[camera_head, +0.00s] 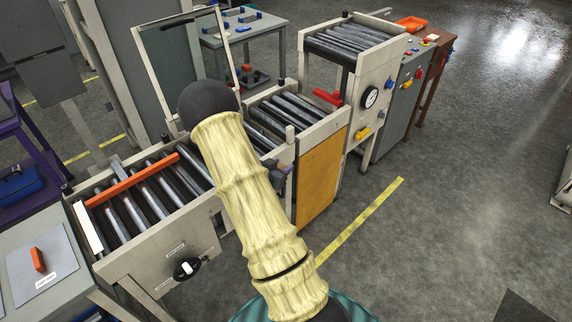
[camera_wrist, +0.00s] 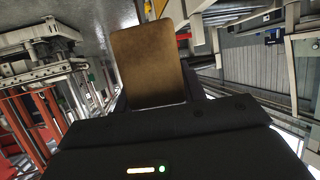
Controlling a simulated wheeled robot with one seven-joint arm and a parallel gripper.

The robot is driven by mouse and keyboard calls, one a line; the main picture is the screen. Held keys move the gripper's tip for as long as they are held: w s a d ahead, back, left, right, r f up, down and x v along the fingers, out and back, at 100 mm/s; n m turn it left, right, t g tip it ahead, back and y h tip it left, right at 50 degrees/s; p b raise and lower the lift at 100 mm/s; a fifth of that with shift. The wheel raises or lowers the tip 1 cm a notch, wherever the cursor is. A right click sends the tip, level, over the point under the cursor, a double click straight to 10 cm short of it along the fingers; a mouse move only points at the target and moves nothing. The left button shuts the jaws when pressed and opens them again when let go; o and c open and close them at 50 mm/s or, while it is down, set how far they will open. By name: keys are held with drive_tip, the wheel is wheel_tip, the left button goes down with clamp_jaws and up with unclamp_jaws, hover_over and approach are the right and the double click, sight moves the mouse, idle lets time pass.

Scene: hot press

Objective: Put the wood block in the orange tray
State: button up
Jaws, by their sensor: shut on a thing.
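In the wrist view, the wood block (camera_wrist: 150,62) is a flat brown piece with rounded corners. It stands out from my dark gripper (camera_wrist: 158,98), which is shut on it. The block's lower end is hidden in the gripper. In the head view, my arm fills the middle, and I cannot make out the block there. The orange tray (camera_head: 411,23) is at the top right of the head view, on a brown table at the far end of the machine line. It is well away from my arm, and its inside is too small to read.
A roller conveyor (camera_head: 150,195) with an orange bar (camera_head: 133,180) runs beside my arm. Higher rollers (camera_head: 350,40) and a grey control cabinet (camera_head: 395,95) lie between it and the brown table (camera_head: 432,75). The floor (camera_head: 470,190) at right is open, with a yellow line.

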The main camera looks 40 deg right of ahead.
drive_tip(key=a+f+n+t+y, duration=0.2)
drive_tip(key=a+n+t+y, duration=0.1)
drive_tip(key=a, duration=0.6)
drive_tip(key=a+f+n+t+y, duration=0.3)
drive_tip(key=a+n+y, duration=0.2)
drive_tip(key=a, duration=0.4)
drive_tip(key=w+a+f+n+t+y, duration=0.1)
drive_tip(key=a+f+n+t+y, duration=0.1)
drive_tip(key=a+n, duration=0.4)
drive_tip(key=a+t+y, duration=0.1)
drive_tip(key=a+y, duration=0.1)
drive_tip(key=a, duration=0.2)
drive_tip(key=shift+f+y, duration=0.3)
drive_tip(key=shift+f, duration=0.05)
drive_tip(key=shift+w, duration=0.1)
